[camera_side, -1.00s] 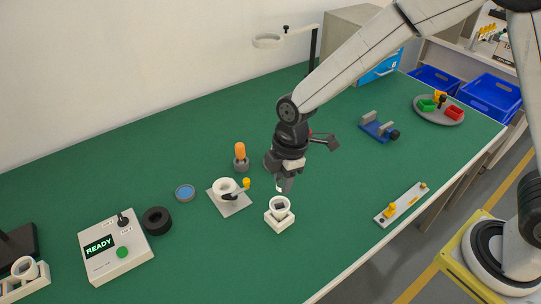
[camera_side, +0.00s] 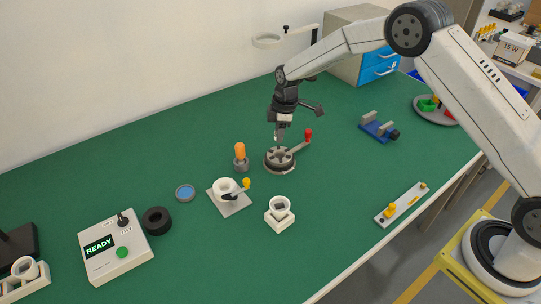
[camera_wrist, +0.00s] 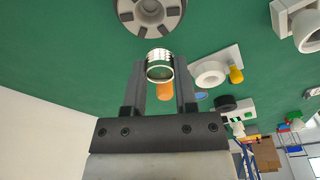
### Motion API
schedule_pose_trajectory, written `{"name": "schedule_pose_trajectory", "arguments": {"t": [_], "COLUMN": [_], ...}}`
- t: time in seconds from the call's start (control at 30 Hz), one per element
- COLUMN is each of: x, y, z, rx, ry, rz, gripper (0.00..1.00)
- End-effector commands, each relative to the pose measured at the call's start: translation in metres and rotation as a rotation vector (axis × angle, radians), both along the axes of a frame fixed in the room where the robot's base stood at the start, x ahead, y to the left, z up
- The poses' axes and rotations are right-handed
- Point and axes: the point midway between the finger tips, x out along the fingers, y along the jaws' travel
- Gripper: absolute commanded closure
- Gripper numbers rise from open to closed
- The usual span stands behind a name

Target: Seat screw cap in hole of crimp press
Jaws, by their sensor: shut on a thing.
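My gripper (camera_side: 278,144) is shut on the screw cap, a shiny silver threaded ring (camera_wrist: 160,66) pinched between the two fingertips in the wrist view. The cap is too small to make out clearly in the side view. The crimp press (camera_side: 274,163) is a dark grey round base with a lever ending in a red knob. My gripper is above it in the side view. In the wrist view the press (camera_wrist: 133,24) is at the top edge, partly cut off, with a pale hole in its middle. The cap appears apart from the press, below its hole in that picture.
An orange-topped post (camera_side: 240,152) stands just left of the press. A white ring fixture with a yellow knob (camera_side: 246,183) and a white block with a cup (camera_side: 279,216) are nearer the front. A magnifier arm (camera_side: 268,41) stands behind.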

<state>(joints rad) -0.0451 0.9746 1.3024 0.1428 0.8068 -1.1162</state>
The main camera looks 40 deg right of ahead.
Motion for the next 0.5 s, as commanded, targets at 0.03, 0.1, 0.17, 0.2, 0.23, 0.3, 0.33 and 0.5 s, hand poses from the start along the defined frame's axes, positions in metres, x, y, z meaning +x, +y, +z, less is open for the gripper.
{"name": "schedule_pose_trajectory", "arguments": {"t": [0.03, 0.1, 0.17, 0.2, 0.23, 0.3, 0.33, 0.5], "x": [0.0029, 0.0052, 0.0064, 0.0068, 0.0070, 0.0070, 0.0069, 0.0067], "y": [-0.0043, -0.0081, -0.0100, -0.0106, -0.0108, -0.0108, -0.0106, -0.0104], "z": [-0.0020, -0.0032, -0.0039, -0.0041, -0.0042, -0.0042, -0.0042, -0.0061], "rx": [0.000, -0.001, -0.001, -0.001, -0.001, -0.001, -0.001, -0.001], "ry": [0.000, 0.000, 0.001, 0.000, 0.000, 0.000, 0.000, 0.001], "rz": [-0.008, -0.015, -0.018, -0.019, -0.019, -0.019, -0.019, -0.019], "gripper": [1.00, 1.00, 1.00, 1.00, 1.00, 1.00, 1.00, 1.00]}}
